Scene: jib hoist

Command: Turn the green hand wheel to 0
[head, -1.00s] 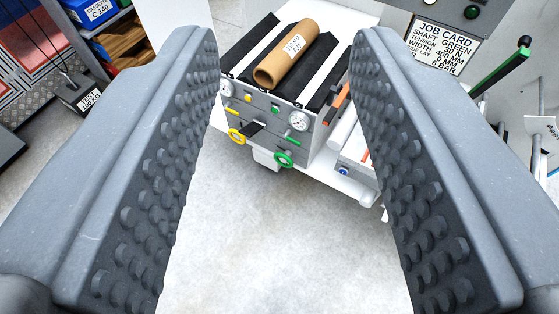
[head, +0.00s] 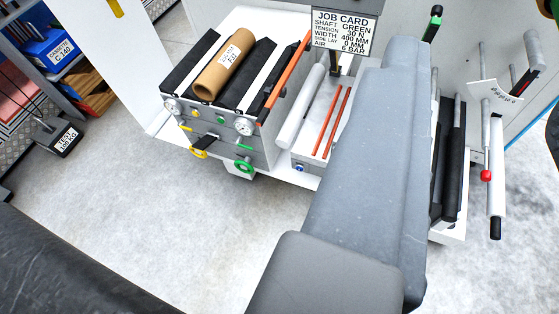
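The green hand wheel (head: 244,167) sits low on the right of the front panel of a grey machine (head: 258,150), left of centre in the view. It is small and far off, and its scale or pointer cannot be read. A round white dial (head: 243,126) sits above it. My gripper (head: 392,85) crosses the right half of the view as one grey finger shape seen from its outer side, well right of the wheel and not touching it. Its gripping pads and the gap between fingers are hidden.
A yellow hand wheel (head: 198,153) and black lever are left of the green one. A cardboard tube (head: 224,62) lies on top. A job card (head: 342,32) reads shaft green. A shelf with blue bins (head: 54,50) stands left. Floor (head: 175,230) before the machine is clear.

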